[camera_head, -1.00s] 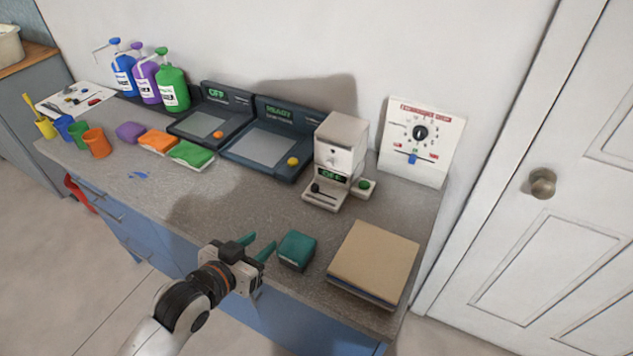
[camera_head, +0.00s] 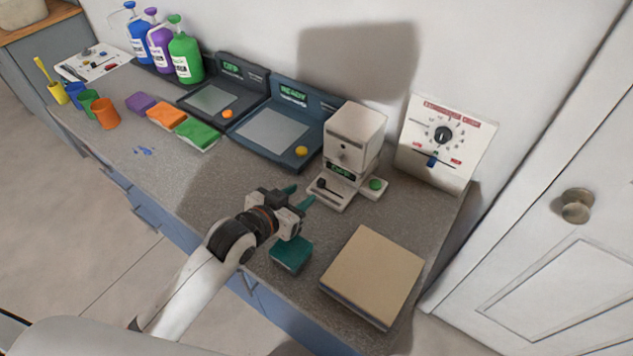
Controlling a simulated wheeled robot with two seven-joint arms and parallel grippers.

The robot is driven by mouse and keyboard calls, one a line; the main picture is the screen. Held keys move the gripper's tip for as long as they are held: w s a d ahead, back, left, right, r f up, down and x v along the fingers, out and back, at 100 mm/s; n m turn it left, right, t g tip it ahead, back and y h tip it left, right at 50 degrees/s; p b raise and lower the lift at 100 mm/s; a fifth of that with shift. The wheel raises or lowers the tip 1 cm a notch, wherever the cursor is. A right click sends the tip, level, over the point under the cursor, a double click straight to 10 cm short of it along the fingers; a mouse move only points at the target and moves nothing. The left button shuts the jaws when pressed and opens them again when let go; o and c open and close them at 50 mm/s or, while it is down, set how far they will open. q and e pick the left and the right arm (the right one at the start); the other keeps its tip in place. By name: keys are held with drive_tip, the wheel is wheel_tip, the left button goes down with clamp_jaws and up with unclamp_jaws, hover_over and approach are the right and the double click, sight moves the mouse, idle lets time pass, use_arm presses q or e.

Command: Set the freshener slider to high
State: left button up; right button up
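A white panel (camera_head: 470,156) leans at the back right of the counter, with a black round dial (camera_head: 442,135) and red labels too small to read. Below the dial is a blue slider knob (camera_head: 432,161) on a short track, near the middle of it. Which control is the freshener slider cannot be read. A cream dispenser (camera_head: 355,130) with a lit display and a small black lever (camera_head: 323,184) stands left of the panel. My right gripper is not in view.
A teal block (camera_head: 291,254) lies below my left gripper, and a tan box (camera_head: 372,274) lies right of it. A green button (camera_head: 376,184) sits beside the dispenser. Two dark scales (camera_head: 268,132), cloths, cups and bottles stand leftward. A door (camera_head: 560,270) is at the right.

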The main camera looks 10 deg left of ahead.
sight(335, 204)
use_arm(q)
drive_tip(key=x, duration=0.6)
drive_tip(key=shift+w+d, duration=0.1)
drive_tip(key=shift+w+d+f, duration=0.2)
drive_tip(key=shift+w+f, duration=0.05)
drive_tip(key=shift+w, duration=0.15)
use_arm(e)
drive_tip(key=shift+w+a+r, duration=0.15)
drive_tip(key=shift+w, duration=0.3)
use_arm(q)
clamp_jaws()
drive_tip(key=d+p, duration=0.1)
drive_tip(key=s+d+p, duration=0.1)
drive_tip(key=d, duration=0.1)
drive_tip(key=s+d+p, duration=0.1)
drive_tip(key=d, duration=0.1)
drive_tip(key=shift+d, duration=0.15)
drive_tip(key=shift+f, duration=0.1)
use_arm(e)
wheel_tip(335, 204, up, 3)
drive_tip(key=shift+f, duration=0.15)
